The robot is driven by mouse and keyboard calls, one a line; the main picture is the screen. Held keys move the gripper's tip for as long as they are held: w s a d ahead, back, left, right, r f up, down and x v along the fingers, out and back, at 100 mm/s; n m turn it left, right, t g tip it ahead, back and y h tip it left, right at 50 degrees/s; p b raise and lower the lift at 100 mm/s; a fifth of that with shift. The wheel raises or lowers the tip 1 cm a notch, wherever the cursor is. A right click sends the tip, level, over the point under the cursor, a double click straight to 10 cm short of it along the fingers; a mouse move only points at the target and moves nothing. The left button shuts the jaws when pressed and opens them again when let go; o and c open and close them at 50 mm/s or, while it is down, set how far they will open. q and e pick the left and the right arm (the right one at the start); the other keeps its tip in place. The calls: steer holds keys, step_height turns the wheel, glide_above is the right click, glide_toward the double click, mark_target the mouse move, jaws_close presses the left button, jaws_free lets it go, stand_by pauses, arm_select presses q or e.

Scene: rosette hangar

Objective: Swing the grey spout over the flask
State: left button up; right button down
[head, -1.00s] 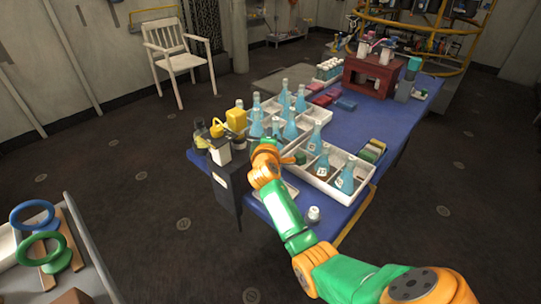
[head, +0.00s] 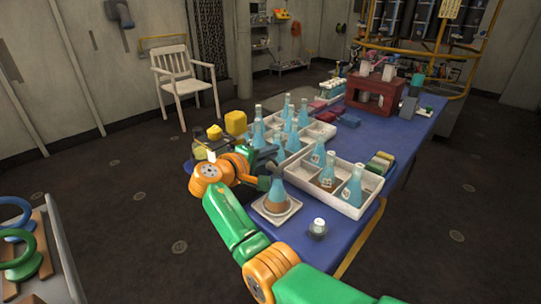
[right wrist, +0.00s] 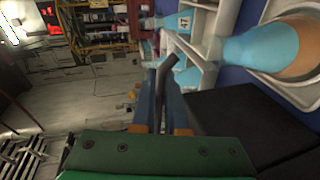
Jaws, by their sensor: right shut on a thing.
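My right gripper (head: 260,160) is at the near left end of the blue table, beside the flask. In the right wrist view its two blue fingers (right wrist: 168,112) are shut on the grey spout (right wrist: 168,72), a short bent rod showing between and beyond the fingertips. The flask (head: 277,196) is light blue with a brown lower part and stands upright on a white square tray (head: 291,211). It also shows in the right wrist view (right wrist: 262,47), to the right of the spout. In the head view the gripper hides most of the spout. My left gripper is not in view.
A white divided tray (head: 337,195) with blue flasks is right of the flask. Another flask tray (head: 320,135) stands behind the gripper. A small white-capped jar (head: 318,227) sits near the front edge. Yellow-topped containers (head: 236,122) stand at the left corner.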

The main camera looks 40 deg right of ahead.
stand_by(0.4)
steer(key=c, duration=0.9)
jaws_free()
steer(key=shift+d, duration=0.1)
steer(key=shift+c, duration=0.2)
steer(key=v, duration=0.7)
